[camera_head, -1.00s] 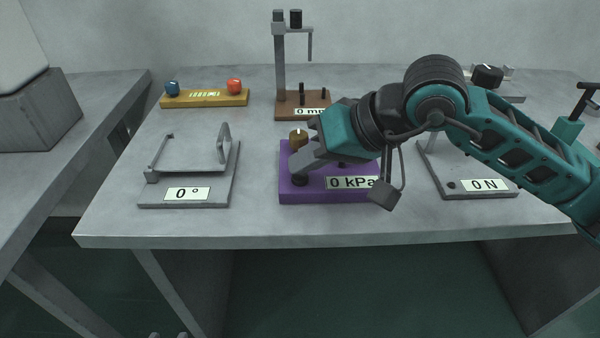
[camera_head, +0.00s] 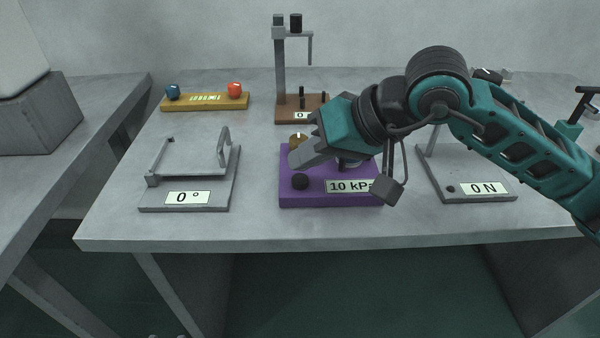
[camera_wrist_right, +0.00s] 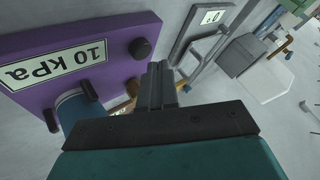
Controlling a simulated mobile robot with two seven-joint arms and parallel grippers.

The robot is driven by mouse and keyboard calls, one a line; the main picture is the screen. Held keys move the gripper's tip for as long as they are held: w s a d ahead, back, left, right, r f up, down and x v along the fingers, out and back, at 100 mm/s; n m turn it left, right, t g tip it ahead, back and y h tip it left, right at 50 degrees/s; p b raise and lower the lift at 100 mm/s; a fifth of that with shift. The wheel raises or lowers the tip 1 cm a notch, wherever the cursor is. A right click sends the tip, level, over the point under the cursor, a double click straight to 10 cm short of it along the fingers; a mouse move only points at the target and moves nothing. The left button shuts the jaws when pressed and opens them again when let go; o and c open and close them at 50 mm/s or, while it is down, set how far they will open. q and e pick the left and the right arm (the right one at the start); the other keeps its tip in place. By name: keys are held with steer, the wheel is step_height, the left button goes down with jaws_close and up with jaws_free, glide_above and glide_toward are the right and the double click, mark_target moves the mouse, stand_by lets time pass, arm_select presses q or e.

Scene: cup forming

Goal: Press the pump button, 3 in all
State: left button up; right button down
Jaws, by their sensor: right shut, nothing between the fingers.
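The purple pump base (camera_head: 310,198) sits near the table's front middle, and its label (camera_head: 349,186) reads 10 kPa. A dark round button (camera_head: 300,181) shows on the base's front left; it also shows in the right wrist view (camera_wrist_right: 140,48), beside my fingertips. My right gripper (camera_head: 294,163) is shut and empty, just above and behind the button in the head view, apart from it. Its shut fingers (camera_wrist_right: 158,70) also show in the right wrist view. A brass-coloured knob (camera_head: 298,139) stands behind the gripper, partly covered. My left gripper is not in view.
A grey bending fixture (camera_head: 188,180) marked 0 ° is at the left, and a stand marked 0 N (camera_head: 480,189) is at the right. A tall stand (camera_head: 280,70) and a yellow block with blue and red balls (camera_head: 205,102) are behind. The table front is clear.

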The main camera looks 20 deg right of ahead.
mark_target(307, 179)
steer(key=shift+r, duration=0.1)
steer(key=shift+r+p, duration=0.35)
steer(key=shift+r, duration=0.2)
steer(key=shift+r+p, duration=0.95)
steer(key=shift+r, duration=0.95)
